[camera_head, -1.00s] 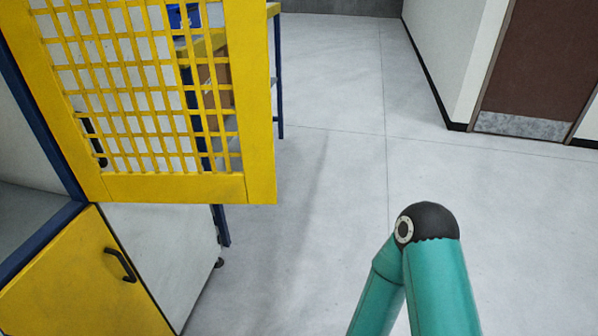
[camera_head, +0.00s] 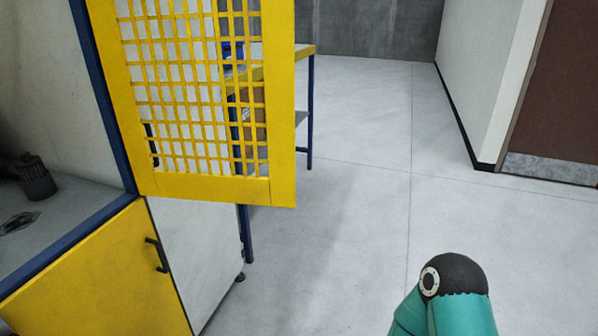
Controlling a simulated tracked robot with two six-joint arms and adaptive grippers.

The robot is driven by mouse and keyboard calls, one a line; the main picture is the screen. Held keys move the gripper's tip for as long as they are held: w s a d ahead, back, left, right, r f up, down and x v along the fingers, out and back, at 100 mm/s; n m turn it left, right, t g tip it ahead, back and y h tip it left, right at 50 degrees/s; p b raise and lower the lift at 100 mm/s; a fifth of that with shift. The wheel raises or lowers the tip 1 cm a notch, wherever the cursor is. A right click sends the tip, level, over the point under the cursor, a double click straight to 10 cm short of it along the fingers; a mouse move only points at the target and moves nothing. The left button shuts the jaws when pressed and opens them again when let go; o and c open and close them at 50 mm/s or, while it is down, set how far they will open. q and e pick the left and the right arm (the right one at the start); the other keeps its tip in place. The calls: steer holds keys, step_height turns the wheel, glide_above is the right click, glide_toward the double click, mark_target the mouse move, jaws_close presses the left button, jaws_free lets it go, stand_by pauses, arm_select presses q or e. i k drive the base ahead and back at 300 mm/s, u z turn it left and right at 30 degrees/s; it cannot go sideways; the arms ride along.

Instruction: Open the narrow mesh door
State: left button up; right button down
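The narrow mesh door (camera_head: 215,193) is a yellow frame with a yellow grid, at the upper left of the head view. It stands swung out from the dark blue cabinet post (camera_head: 104,110), with the cabinet's inside showing to the left of that post. Its top is cut off by the picture edge. A link of my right arm, teal with a black joint, shows at the bottom right, well apart from the door. Neither of my grippers is in view, and nothing is seen touching the door.
Below the mesh door is a solid yellow lower door (camera_head: 100,280) with a black handle (camera_head: 157,255). A dark cylindrical part (camera_head: 36,178) sits on the shelf inside the cabinet. A yellow-topped bench (camera_head: 305,52) stands behind. The grey floor (camera_head: 350,230) is clear; a brown door (camera_head: 562,90) is at right.

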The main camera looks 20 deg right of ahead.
mark_target(278, 189)
steer(key=u, duration=0.1)
steer(key=i, duration=0.9)
steer(key=z, duration=0.1)
